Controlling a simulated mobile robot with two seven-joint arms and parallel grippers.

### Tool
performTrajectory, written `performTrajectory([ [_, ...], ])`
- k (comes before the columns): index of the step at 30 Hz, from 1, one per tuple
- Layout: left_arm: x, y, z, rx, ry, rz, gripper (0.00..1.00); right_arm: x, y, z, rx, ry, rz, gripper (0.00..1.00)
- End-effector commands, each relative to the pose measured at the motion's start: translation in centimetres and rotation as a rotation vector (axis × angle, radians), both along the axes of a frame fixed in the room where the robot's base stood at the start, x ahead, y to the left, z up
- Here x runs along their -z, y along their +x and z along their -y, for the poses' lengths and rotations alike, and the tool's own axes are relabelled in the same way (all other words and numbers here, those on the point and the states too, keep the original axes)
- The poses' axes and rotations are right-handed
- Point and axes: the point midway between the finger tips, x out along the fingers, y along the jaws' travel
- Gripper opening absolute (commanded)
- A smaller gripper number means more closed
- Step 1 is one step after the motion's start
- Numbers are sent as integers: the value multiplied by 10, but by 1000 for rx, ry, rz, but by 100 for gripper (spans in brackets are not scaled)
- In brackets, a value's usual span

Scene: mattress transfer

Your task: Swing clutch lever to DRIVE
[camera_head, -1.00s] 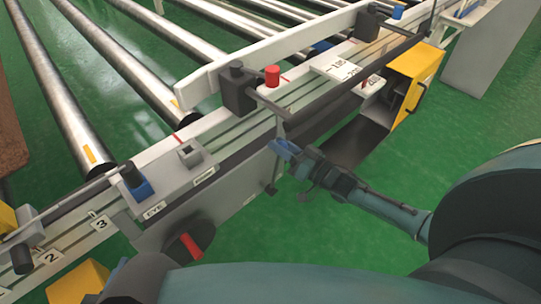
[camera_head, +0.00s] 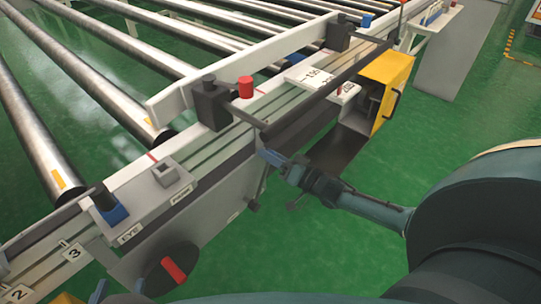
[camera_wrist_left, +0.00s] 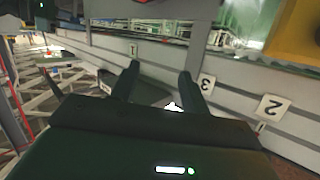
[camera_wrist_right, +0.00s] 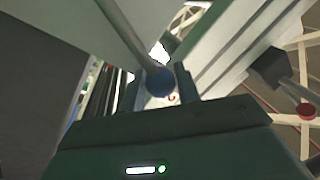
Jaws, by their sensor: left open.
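In the right wrist view a rod, apparently the clutch lever (camera_wrist_right: 128,35), ends in a blue ball knob (camera_wrist_right: 160,80). The ball sits between the two fingers of my right gripper (camera_wrist_right: 161,87), which look closed about it. In the head view my right gripper (camera_head: 268,157) is at the front side of the rail, below a grey clamp block; the lever is mostly hidden there. My left gripper (camera_wrist_left: 158,82) is open and empty in the left wrist view, facing the rail's side with number plates. No DRIVE marking is readable.
A rail (camera_head: 215,150) runs beside several steel rollers (camera_head: 90,75). On it are a grey clamp (camera_head: 212,105), a red knob (camera_head: 245,87) and a grey box (camera_head: 155,190). A red handle (camera_head: 174,270) is on a dark disc. A yellow box (camera_head: 385,85) stands right; green floor is clear.

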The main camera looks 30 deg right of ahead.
Motion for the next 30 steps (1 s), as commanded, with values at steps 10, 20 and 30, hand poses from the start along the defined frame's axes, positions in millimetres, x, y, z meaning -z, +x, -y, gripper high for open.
performTrajectory([
  [10,0,0,0,-1,1,1,46,1,0,2,3,-2,-2,50],
  [20,-2,-1,-1,1,5,-22,46,4,-21,12,3,-3,-5,50],
  [30,-3,-7,-2,-5,2,-104,46,15,-86,46,5,-5,-6,50],
])
